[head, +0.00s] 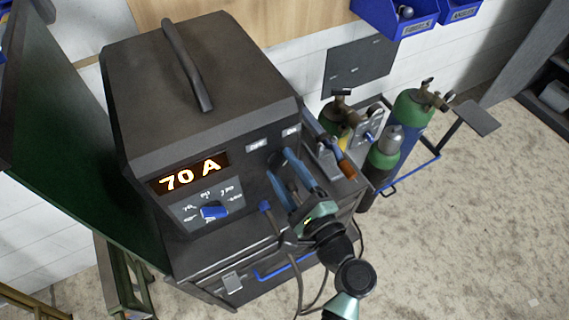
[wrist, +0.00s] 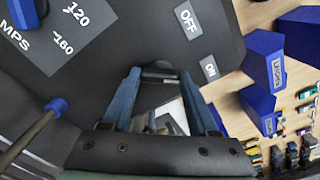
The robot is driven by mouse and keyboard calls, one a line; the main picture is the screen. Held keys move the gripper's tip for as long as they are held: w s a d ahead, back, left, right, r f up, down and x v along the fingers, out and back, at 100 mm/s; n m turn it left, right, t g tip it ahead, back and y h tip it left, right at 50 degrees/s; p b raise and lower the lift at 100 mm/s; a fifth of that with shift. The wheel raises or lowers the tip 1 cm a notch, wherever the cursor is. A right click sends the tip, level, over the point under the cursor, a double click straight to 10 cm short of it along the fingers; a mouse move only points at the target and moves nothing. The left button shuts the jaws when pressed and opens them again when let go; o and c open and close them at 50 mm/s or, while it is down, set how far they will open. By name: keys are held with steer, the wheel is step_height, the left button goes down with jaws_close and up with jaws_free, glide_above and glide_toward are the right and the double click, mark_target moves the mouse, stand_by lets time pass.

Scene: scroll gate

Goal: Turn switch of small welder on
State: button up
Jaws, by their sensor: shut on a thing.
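The small welder (head: 200,90) is a dark grey box with a carry handle on top and a lit "70 A" display. Its front has a blue amps dial (head: 214,212) and pale OFF and ON labels; in the wrist view the OFF label (wrist: 188,19) and ON label (wrist: 209,68) lie to the right of my fingers. My gripper (head: 279,168) is at the right part of the welder's front, below these labels. In the wrist view its blue fingers (wrist: 160,80) are shut on the dark switch (wrist: 160,70), which shows only partly between the tips. I cannot tell which way the switch points.
The welder stands on a dark cart (head: 225,262) with blue-handled drawers. A blue-ended cable (head: 266,207) plugs into its front beside my gripper. Green gas cylinders (head: 408,112) stand to the right. Blue bins (head: 402,18) hang on the wall. The floor at right is clear.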

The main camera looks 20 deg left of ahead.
steer(key=shift+m, duration=0.4)
steer(key=o, duration=1.4)
steer(key=shift+d, duration=0.1)
steer(key=b+v, duration=0.3)
steer(key=v, duration=1)
steer(key=shift+b, duration=0.35)
